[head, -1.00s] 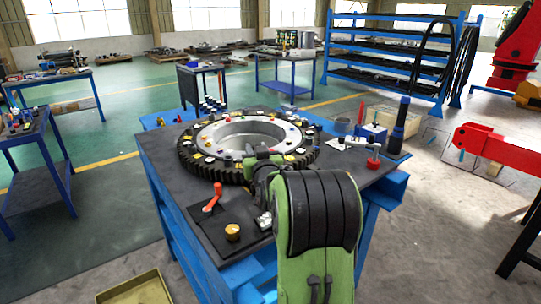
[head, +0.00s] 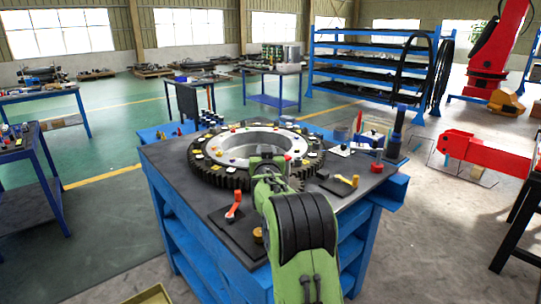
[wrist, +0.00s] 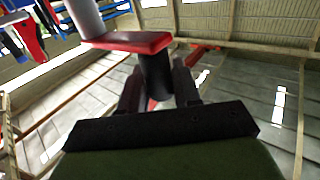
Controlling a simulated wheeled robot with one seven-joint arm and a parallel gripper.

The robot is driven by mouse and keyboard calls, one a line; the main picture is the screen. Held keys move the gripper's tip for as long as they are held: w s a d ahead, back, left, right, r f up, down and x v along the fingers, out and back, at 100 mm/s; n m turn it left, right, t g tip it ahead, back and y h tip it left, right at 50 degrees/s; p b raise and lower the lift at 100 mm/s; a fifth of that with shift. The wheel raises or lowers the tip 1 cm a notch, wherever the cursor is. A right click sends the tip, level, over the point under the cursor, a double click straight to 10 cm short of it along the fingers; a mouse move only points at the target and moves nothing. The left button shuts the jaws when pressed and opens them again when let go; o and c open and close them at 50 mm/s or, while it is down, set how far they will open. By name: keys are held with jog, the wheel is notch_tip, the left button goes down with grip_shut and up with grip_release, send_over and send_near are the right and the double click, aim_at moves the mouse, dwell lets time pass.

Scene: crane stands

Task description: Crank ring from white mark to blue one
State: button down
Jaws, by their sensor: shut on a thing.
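The geared ring (head: 204,173) lies flat on the dark bench top, with a pale inner face and several small coloured markers around it. Which marker is the white mark and which the blue one is too small to tell. In the wrist view my gripper (wrist: 158,92) is shut on a black cylindrical handle (wrist: 155,72) below a red crank arm (wrist: 128,42). A pale shaft (wrist: 86,17) meets the far end of that arm. In the head view my green arm reaches over the ring's near side and hides fingers and handle.
A red lever (head: 235,204) stands on a black plate at the bench's front left, beside an orange knob (head: 258,235) partly covered by my arm. A yellow lever (head: 352,181) and a tall black cylinder (head: 395,135) stand on the right.

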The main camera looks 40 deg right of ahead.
jog(key=shift+w+a, duration=0.2)
jog(key=shift+a, duration=0.05)
jog(key=c, duration=0.9)
grip_release()
jog(key=shift+w, duration=0.1)
jog(key=shift+c, duration=0.2)
jog(key=shift+d, duration=0.1)
jog(key=shift+s, duration=0.2)
jog(key=b+v, duration=0.1)
jog(key=v, duration=1.4)
jog(key=shift+s+a, duration=0.2)
jog(key=shift+a, duration=0.1)
